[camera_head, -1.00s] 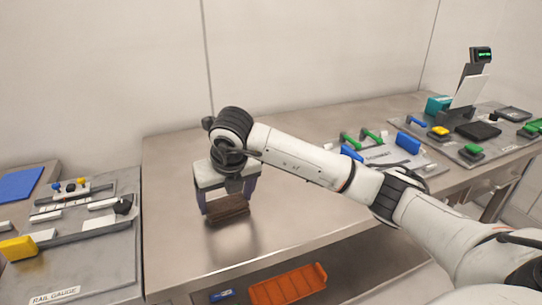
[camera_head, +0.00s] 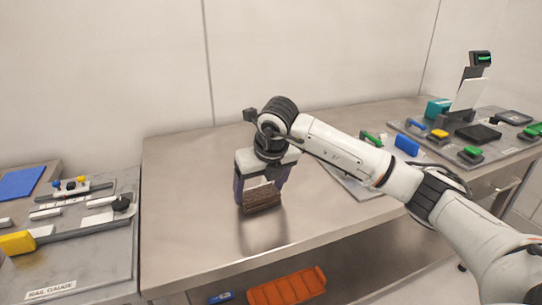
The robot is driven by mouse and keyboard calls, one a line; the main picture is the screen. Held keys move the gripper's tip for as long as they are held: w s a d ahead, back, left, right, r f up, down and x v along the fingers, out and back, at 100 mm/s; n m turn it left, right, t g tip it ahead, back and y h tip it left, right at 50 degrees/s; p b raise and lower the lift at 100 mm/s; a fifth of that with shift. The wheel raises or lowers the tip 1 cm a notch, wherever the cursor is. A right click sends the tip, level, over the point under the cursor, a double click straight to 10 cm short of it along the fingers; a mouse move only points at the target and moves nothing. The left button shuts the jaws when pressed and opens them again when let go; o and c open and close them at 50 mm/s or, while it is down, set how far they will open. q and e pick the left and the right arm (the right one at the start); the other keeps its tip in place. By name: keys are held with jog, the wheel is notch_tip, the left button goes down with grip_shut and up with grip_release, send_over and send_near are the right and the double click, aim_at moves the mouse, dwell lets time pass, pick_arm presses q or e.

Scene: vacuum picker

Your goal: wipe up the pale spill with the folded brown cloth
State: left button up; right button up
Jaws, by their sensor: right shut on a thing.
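The folded brown cloth (camera_head: 262,199) is between the fingers of my right gripper (camera_head: 261,188), which is shut on it. The gripper points down over the middle of the steel table (camera_head: 195,225). The cloth is at or just above the tabletop; I cannot tell whether it touches. I cannot make out a pale spill on the table; only a soft dark reflection shows below the cloth. My left gripper is not in view.
A rail gauge board (camera_head: 85,250) with a yellow-handled bar (camera_head: 18,243) stands at left. Boards with green, blue and yellow parts (camera_head: 406,145) lie at right. An orange bin (camera_head: 287,288) sits below the table's front edge. The table's left part is clear.

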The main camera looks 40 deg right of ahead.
aim_at(270, 189)
jog(key=shift+s+d+f, duration=0.1)
jog(key=shift+s+d, duration=0.05)
jog(key=shift+d, duration=0.5)
jog(key=shift+s+d, duration=0.15)
jog(key=shift+d, duration=0.45)
jog(key=shift+s+d+r, duration=0.1)
jog(key=shift+d+r, duration=0.1)
jog(key=shift+r, duration=0.05)
notch_tip(270, 189, up, 2)
jog(key=shift+r+p, duration=0.25)
jog(key=shift+p, duration=0.5)
jog(key=shift+r+p, duration=0.5)
jog(key=shift+r, duration=0.25)
jog(key=shift+r+p, duration=0.55)
jog(key=shift+r, duration=0.25)
jog(key=shift+r+p, duration=0.55)
jog(key=shift+r, duration=0.55)
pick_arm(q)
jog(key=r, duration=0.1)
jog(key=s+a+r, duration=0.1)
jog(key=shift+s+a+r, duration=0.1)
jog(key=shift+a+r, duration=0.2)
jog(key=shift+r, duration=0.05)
